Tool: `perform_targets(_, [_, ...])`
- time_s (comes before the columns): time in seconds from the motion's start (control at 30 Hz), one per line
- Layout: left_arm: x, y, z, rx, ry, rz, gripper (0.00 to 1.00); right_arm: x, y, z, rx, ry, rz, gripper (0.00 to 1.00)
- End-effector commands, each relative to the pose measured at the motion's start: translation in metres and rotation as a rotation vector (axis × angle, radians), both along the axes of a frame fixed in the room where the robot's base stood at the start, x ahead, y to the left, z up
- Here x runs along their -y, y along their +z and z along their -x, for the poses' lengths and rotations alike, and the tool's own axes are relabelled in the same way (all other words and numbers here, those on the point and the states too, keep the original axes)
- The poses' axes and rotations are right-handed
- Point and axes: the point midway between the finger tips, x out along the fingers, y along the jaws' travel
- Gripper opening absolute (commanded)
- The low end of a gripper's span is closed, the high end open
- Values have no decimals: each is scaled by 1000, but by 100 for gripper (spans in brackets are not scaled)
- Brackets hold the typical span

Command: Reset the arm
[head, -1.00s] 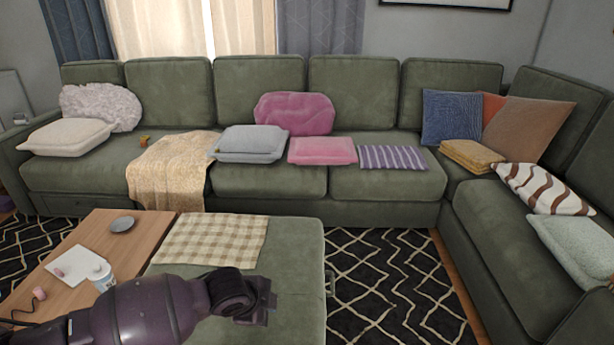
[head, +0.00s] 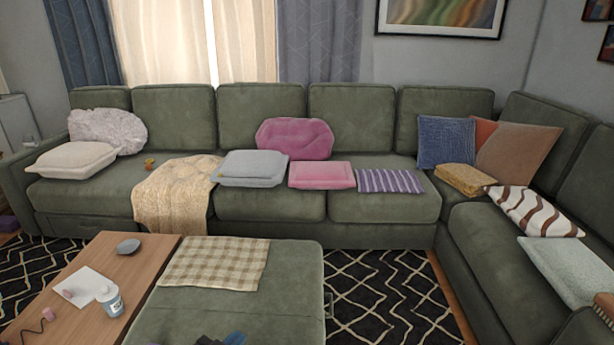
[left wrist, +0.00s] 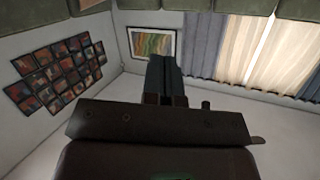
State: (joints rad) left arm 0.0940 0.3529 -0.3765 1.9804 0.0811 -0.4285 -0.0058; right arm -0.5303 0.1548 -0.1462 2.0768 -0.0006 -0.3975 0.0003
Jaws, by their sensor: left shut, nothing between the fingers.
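My left gripper (head: 222,340) shows only as a dark tip at the bottom edge of the head view, over the front of the green ottoman. In the left wrist view my left gripper (left wrist: 166,75) is shut with its fingers together and nothing between them. That view shows the room upside down, with the framed picture (left wrist: 152,43) and the curtains beyond the fingers. The left gripper touches nothing that I can see. My right gripper is in neither view.
The green ottoman (head: 270,293) with a checked cloth (head: 215,263) stands before the green sectional (head: 270,203). Beside it, a wooden table (head: 140,265) holds a bottle (head: 110,301), a paper and a grey dish (head: 128,246). Patterned rug (head: 385,290) lies open to the right.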

Motion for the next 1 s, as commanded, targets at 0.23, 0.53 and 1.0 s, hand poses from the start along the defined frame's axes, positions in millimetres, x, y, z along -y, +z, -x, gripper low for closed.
perform_targets(0.23, [-65, -21, 64, -71, 206, 26, 0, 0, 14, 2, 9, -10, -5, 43])
perform_targets(0.53, [-124, -65, 166, -254, 412, 30, 0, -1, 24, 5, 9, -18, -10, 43])
perform_targets(1.0, [-134, -89, 226, -364, 465, 23, 0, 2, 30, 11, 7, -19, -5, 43])
